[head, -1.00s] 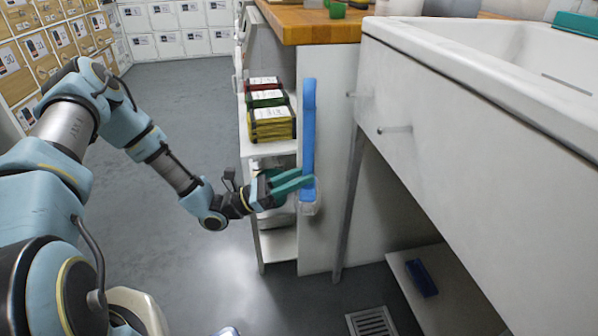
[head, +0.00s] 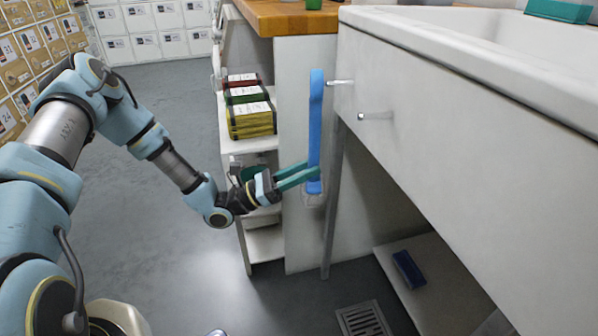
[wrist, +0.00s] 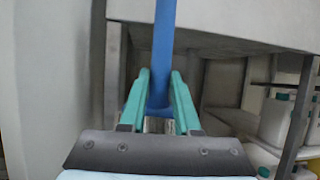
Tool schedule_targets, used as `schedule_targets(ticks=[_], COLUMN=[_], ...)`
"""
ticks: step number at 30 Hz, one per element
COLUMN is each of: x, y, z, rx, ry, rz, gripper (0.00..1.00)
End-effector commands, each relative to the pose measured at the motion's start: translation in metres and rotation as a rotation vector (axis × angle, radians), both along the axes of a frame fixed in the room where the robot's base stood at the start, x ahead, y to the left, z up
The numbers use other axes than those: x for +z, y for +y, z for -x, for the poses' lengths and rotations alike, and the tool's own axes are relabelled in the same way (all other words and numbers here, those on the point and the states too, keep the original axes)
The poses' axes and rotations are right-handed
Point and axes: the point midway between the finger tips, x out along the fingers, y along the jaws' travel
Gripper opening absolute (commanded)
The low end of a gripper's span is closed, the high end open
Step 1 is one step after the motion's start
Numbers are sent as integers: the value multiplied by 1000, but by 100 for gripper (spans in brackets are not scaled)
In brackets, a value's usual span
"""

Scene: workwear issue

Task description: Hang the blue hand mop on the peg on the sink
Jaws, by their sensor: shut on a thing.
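In the wrist view the blue handle (wrist: 164,50) rises between my green fingers (wrist: 160,95). The sink (head: 450,100) has two pegs on its front panel, a farther peg (head: 341,82) and a nearer peg (head: 376,115). The handle's top is just left of the farther peg in the head view. I cannot tell whether they touch, and the handle's hanging hole is not clear.
A shelf unit with stacked red, green and yellow packs (head: 250,118) stands left of the mop under a wooden top (head: 285,18). A sink leg (head: 331,215) is close behind the mop. A blue item (head: 408,269) lies on the low shelf under the sink. White containers (wrist: 275,120) show at right in the wrist view.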

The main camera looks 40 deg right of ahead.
Motion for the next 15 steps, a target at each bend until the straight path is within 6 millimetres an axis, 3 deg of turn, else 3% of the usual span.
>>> schedule_targets(ticks=[15], x=[-3], y=[-27], z=[11], rx=[0], ry=[-1], rz=[4], gripper=[0])
